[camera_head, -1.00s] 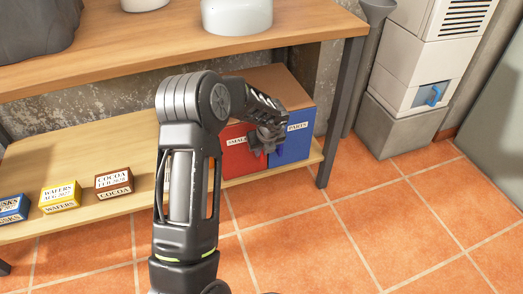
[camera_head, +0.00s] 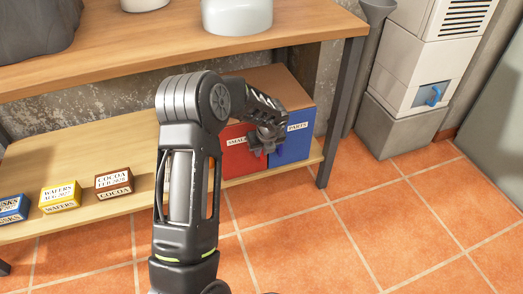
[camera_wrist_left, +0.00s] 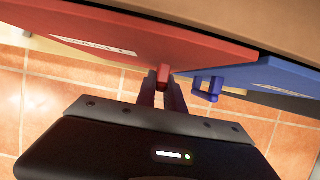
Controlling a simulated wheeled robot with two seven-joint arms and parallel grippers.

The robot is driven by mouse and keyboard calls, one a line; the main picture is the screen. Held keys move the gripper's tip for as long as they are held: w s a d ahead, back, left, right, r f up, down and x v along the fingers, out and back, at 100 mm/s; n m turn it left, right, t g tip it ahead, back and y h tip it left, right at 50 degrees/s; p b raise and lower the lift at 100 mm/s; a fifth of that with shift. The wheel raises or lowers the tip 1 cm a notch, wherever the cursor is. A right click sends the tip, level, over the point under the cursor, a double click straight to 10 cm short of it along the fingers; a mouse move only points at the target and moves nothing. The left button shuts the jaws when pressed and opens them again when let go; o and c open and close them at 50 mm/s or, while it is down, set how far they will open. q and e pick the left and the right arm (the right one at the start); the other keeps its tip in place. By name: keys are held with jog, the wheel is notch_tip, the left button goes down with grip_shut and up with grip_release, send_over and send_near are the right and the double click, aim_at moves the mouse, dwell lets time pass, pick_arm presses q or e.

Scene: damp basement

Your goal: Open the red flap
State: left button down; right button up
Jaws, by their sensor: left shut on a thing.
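The red flap (camera_head: 238,160) is the left front of a wooden box on the lower shelf, with a white label partly hidden by my arm. It looks closed, level with the blue flap (camera_head: 292,140) beside it, which is labelled PARTS. In the left wrist view the red flap (camera_wrist_left: 140,45) spans the top, and its small red handle (camera_wrist_left: 163,76) sits between my fingers. My left gripper (camera_head: 268,146) is shut on this handle; the fingers also show in the left wrist view (camera_wrist_left: 162,92). A blue handle (camera_wrist_left: 212,88) is just right of them. My right gripper is not in view.
Small yellow (camera_head: 60,197), brown (camera_head: 114,183) and blue (camera_head: 12,208) boxes stand on the lower shelf (camera_head: 85,165) at left. A table leg (camera_head: 343,120) is right of the box. The tiled floor (camera_head: 370,230) in front is clear.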

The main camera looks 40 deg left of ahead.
pick_arm(q)
jog(key=shift+s, duration=0.1)
dwell(0.4)
jog(key=shift+s+d+r+m+h+p, duration=0.25)
jog(key=shift+s+d+m+p, duration=0.45)
jog(key=shift+p, duration=0.55)
jog(key=s+a+m+t+h+p, duration=0.1)
jog(key=s+m+h+p, duration=0.5)
jog(key=s+m, duration=1)
jog(key=shift+s+a+f+p, duration=0.25)
jog(key=shift+s+a+p, duration=0.45)
jog(key=shift+p, duration=0.8)
jog(key=shift+s+d, duration=0.15)
jog(key=c, duration=1.4)
grip_release()
jog(key=shift+c, duration=0.2)
